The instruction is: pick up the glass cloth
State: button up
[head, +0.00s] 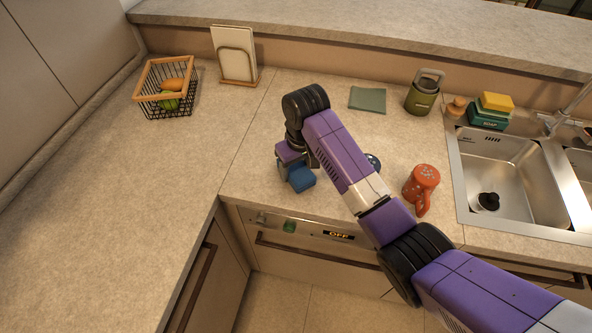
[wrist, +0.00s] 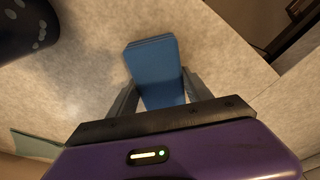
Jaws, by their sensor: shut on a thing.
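A folded blue cloth (head: 301,179) is between the fingers of my gripper (head: 294,168), near the front edge of the counter. In the wrist view the blue cloth (wrist: 153,62) sticks out past the two fingers of my gripper (wrist: 158,92), which are shut on it. I cannot tell whether it touches the counter. A flat green cloth (head: 367,100) lies further back on the counter. The pictures do not show which of the two is the glass cloth.
A dark speckled mug (wrist: 22,25) stands close by, partly behind my arm in the head view. A fruit basket (head: 165,88) is left; the left counter is clear.

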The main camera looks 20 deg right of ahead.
notch_tip(320, 180, up, 15)
jog(key=p, duration=0.2)
notch_tip(320, 180, up, 5)
send_over(297, 167)
jog(key=shift+a, duration=0.15)
dwell(0.4)
